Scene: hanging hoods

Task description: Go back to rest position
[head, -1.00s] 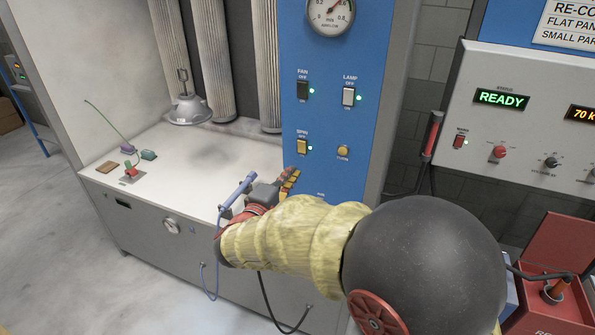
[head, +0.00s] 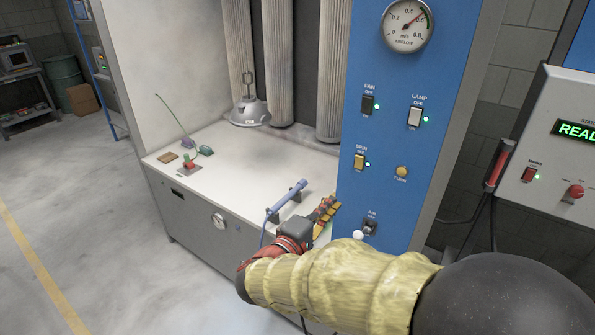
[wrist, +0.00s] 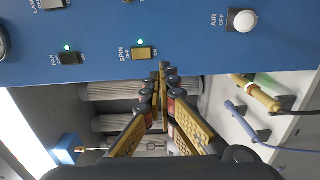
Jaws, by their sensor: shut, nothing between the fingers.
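My gripper (head: 328,208) is at the left edge of the blue control panel (head: 432,165), below the SPIN switch (head: 360,162) and above the white worktop. Its fingers are together and empty. In the wrist view the fingertips (wrist: 163,70) meet in front of the hood opening, just below the panel edge in that picture. My yellow-sleeved arm reaches in from the lower right of the head view.
A blue tool (head: 287,200) rests on holders beside my gripper. A yellow tool (wrist: 256,93) shows in the wrist view. A metal lamp (head: 249,110) hangs over the worktop (head: 240,150). FAN (head: 368,104) and LAMP (head: 414,117) switches have green lights. Open floor lies left.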

